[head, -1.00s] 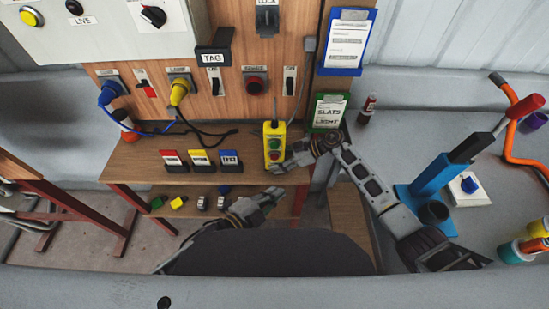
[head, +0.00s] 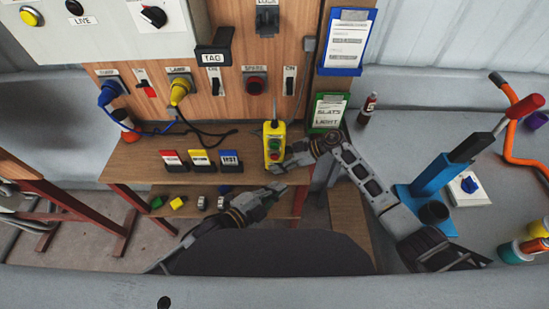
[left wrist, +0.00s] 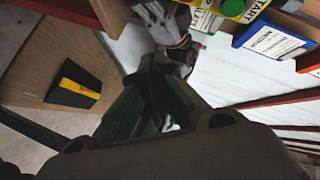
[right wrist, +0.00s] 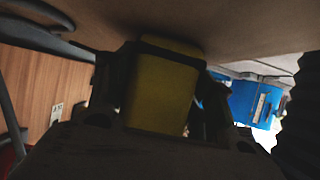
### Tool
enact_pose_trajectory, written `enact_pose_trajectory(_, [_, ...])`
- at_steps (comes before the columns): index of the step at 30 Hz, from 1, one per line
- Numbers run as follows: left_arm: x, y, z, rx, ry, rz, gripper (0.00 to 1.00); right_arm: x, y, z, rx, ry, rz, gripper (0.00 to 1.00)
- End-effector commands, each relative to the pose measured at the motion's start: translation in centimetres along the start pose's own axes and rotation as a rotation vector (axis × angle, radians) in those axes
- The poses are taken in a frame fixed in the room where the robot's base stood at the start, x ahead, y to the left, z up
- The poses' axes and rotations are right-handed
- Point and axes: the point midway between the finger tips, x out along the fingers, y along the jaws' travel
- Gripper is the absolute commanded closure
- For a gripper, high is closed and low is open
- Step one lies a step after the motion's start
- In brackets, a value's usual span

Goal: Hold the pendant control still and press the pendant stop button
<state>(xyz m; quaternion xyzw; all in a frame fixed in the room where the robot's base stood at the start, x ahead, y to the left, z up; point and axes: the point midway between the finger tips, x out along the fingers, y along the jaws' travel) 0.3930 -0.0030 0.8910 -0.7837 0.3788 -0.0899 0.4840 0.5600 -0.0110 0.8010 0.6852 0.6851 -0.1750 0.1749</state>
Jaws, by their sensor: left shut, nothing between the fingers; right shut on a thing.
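The yellow pendant control (head: 274,133) hangs upright at the front edge of the wooden bench, with a green button (head: 275,144) above a red stop button (head: 274,156). My right gripper (head: 277,168) is shut on its lower part. In the right wrist view the yellow pendant body (right wrist: 160,92) fills the space between the fingers. My left gripper (head: 281,188) is shut and empty, just below the pendant and apart from it. The left wrist view shows the pendant's green button (left wrist: 232,6) and START label at the top; the red button cannot be made out there.
Red, yellow and blue label holders (head: 201,160) stand on the bench (head: 140,165) left of the pendant. Small coloured items lie on the lower shelf. A green-framed card (head: 328,113) is right of the pendant. A blue stand (head: 430,190) is farther right.

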Motion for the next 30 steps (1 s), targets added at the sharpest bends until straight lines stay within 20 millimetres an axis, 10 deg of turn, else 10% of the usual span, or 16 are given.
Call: enact_pose_trajectory(30, [4.8, -3.5, 3.5, 0.0, 0.0, 0.0, 1.0, 0.0, 0.0, 0.0, 0.0, 0.0, 0.0, 0.6])
